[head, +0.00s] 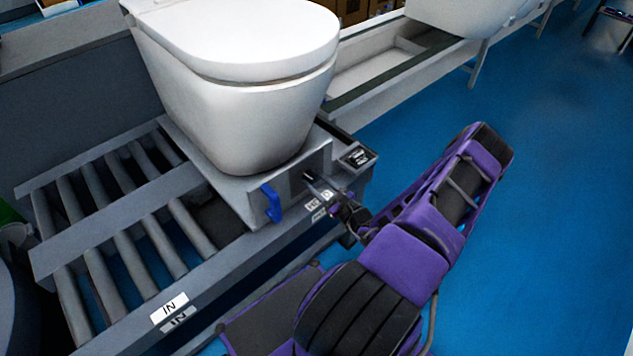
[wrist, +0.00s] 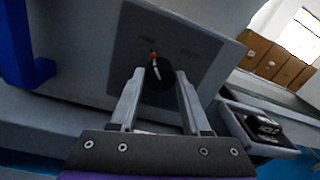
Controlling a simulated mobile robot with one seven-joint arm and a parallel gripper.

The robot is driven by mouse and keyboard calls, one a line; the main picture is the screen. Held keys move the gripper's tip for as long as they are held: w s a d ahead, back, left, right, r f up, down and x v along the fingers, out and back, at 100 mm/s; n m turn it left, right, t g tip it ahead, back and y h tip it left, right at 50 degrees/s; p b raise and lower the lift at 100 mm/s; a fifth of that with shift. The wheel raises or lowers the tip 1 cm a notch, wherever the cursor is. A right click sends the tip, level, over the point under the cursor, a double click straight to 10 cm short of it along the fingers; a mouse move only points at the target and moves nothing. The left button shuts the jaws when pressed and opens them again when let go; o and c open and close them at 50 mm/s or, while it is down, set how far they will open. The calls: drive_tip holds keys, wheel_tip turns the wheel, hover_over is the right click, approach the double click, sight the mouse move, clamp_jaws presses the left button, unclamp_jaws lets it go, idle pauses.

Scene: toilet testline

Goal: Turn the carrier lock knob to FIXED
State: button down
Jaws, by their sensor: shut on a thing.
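The carrier lock knob (wrist: 158,86) is a dark round knob on a dark square plate in the carrier's side. In the wrist view it sits between the two fingers of my gripper (wrist: 161,74), which is shut on it. A white pointer line shows on the knob, with a small orange mark just above it. Faint lettering on the plate is too dim to read. In the head view my gripper (head: 318,188) reaches the front face of the grey carrier (head: 237,199), and the knob is mostly hidden there.
A white toilet (head: 235,90) stands on the carrier. A blue handle (head: 271,203) projects left of the knob and also shows in the wrist view (wrist: 22,50). A small dark box (head: 357,157) sits to the right. Conveyor rollers (head: 115,225) lie left; blue floor is open at right.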

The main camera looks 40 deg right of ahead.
drive_tip(key=m, duration=0.3)
drive_tip(key=shift+r+m+p, duration=0.1)
drive_tip(key=shift+m+p, duration=0.2)
drive_tip(key=shift+p, duration=0.1)
drive_tip(key=m, duration=0.4)
drive_tip(key=shift+d+m, duration=0.1)
drive_tip(key=shift+m, duration=0.2)
drive_tip(key=m, duration=0.4)
drive_tip(key=shift+m+g+y, duration=0.3)
drive_tip(key=shift+m, duration=1.3)
drive_tip(key=shift+c, duration=1.8)
unclamp_jaws()
